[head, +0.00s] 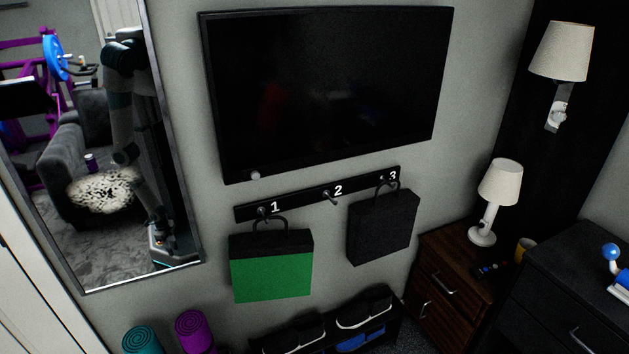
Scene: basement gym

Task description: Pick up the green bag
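The green bag (272,277) has a black top band and a black handle. It hangs by its handle from hook 1 at the left end of the black hook rail (296,203) on the wall. A plain black bag (382,228) hangs from hook 3 at the right end of the rail. Hook 2 (331,197) in the middle is bare. Neither of my grippers shows directly in the head view. Part of my body appears only as a reflection in the mirror at the left, where the grippers cannot be made out.
A wall television (327,85) hangs above the rail. A low black rack (324,325) stands below the bags, with purple (194,330) and teal (142,340) rolled mats to its left. A wooden nightstand (455,282) with a lamp (492,200) is at right. A mirror (100,150) hangs at left.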

